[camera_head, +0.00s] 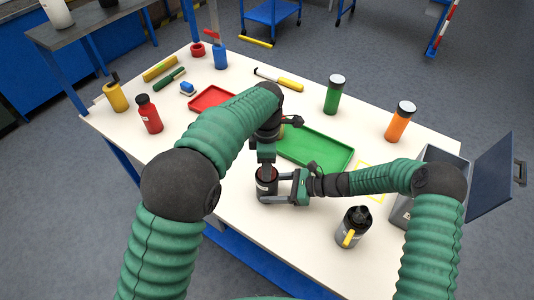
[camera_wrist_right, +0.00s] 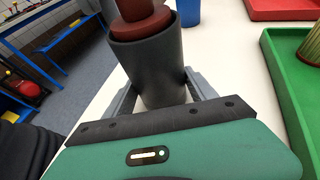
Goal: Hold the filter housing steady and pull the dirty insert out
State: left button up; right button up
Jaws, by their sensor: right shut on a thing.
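The filter housing (camera_wrist_right: 152,70) is a dark grey cylinder standing upright between the two fingers of my right gripper (camera_head: 284,186), which is shut on it from the right side. The housing (camera_head: 266,187) is near the table's front edge in the head view. The dirty insert (camera_wrist_right: 140,25) is reddish brown, with a broad part at the housing's mouth and a narrower part above. Its lower part is hidden inside the housing. My left gripper (camera_head: 266,170) points down over the insert from above. Its fingertips are too small to tell whether they grip it.
A green tray (camera_head: 315,150) lies behind the right gripper, and a red tray (camera_head: 212,98) farther left. A dark canister with a yellow handle (camera_head: 352,228) stands at the front right. A grey box (camera_head: 402,212) with its lid open is at the right. Green and orange jars stand behind.

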pick_arm(q)
jog(key=shift+f, duration=0.2)
grip_shut()
jog(key=shift+r, duration=0.15)
notch_tip(320, 180, up, 12)
dwell(1.5)
